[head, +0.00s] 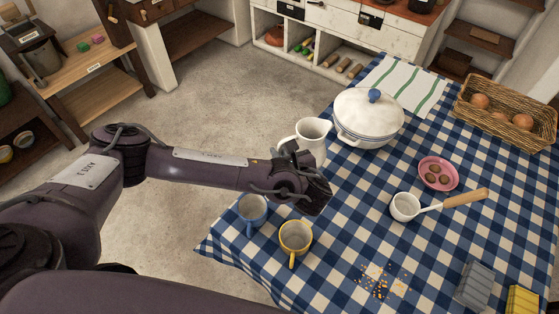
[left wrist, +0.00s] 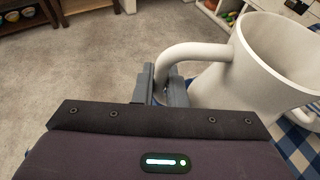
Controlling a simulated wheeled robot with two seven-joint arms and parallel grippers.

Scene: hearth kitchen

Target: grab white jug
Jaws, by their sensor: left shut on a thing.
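The white jug (head: 313,133) stands upright near the left edge of the checked table, just left of the white pot. In the left wrist view the jug (left wrist: 250,75) fills the right side, with its handle reaching left. My left gripper (head: 300,165) is at the jug's handle side, its arm crossing in front of the jug's lower part. In the left wrist view the left gripper's fingers (left wrist: 162,88) are closed on the lower part of the jug handle. The jug's base is hidden in the head view. My right gripper is not seen.
A lidded white pot (head: 368,122) stands close right of the jug. A blue mug (head: 252,212) and a yellow mug (head: 295,238) stand nearer, by the table edge.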

